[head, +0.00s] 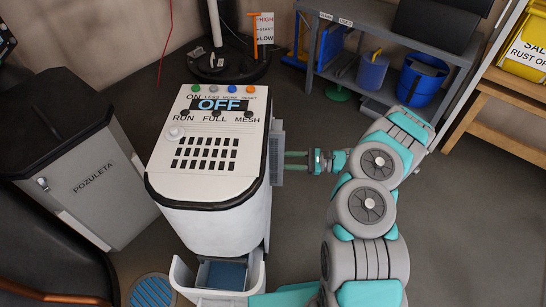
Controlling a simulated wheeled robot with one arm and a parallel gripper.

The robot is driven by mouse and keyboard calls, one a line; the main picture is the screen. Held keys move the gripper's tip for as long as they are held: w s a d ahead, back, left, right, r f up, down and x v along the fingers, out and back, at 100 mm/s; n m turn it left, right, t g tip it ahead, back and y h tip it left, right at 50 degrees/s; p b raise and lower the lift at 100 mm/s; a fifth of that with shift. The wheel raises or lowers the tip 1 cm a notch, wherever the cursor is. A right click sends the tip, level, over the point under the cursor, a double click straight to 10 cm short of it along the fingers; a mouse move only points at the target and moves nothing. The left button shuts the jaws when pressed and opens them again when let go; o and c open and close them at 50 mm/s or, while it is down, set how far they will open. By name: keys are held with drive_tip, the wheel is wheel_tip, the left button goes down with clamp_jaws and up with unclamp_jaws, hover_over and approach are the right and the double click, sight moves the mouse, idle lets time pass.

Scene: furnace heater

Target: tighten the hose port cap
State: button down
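The white heater (210,145) stands in the middle of the head view, with a blue OFF display and buttons on its top. A grey ribbed panel (277,158) is on its right side. My gripper (286,160) is at this right side and points left at the panel. Its two teal fingers are apart, one above the other in the picture, with a gap between them and nothing visible in it. I cannot tell whether the tips touch the heater. I cannot make out the hose port cap; the heater's right face is mostly hidden from this view.
Behind right is a shelf (345,75) with blue buckets (420,82), and a wooden bench (510,110) with a yellow bin. An open white tray (215,295) is at the heater's front. Floor right of my arm is clear.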

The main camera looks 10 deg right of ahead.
drive_tip(key=shift+d+m, duration=0.15)
drive_tip(key=shift+m, duration=0.35)
drive_tip(key=c, duration=0.7)
unclamp_jaws()
drive_tip(key=shift+c, duration=0.2)
drive_tip(key=o, duration=0.3)
drive_tip(key=s+d, duration=0.1)
drive_tip(key=d, duration=0.6)
drive_tip(key=shift+s+d, duration=0.2)
drive_tip(key=shift+d, duration=0.05)
